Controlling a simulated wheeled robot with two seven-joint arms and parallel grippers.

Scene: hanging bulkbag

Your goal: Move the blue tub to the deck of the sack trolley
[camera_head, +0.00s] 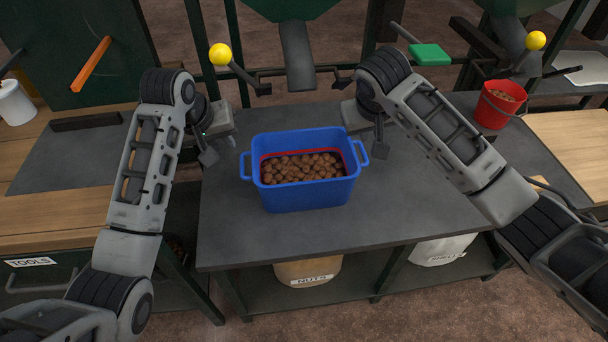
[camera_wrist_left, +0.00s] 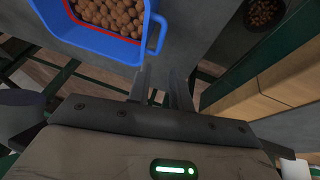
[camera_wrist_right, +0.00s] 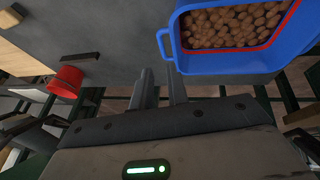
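The blue tub (camera_head: 310,195) stands upright on the dark grey bench (camera_head: 330,235), filled with brown nuts (camera_head: 300,168) and with a red line around its inside. It has a handle on its left (camera_head: 245,167) and right (camera_head: 362,153) ends. My left gripper (camera_head: 208,154) is just left of the left handle, empty, its fingers (camera_wrist_left: 162,78) apart in the left wrist view. My right gripper (camera_head: 379,145) is near the right handle, empty, its fingers (camera_wrist_right: 162,78) apart in the right wrist view. Neither visibly touches the tub. I cannot identify the sack trolley in these views.
A red bucket (camera_head: 499,110) stands at the back right. Yellow balls on levers (camera_head: 220,54) and a grey chute (camera_head: 297,60) are behind the tub. A nuts sack (camera_head: 308,270) and a white sack (camera_head: 441,250) sit under the bench. The bench front is clear.

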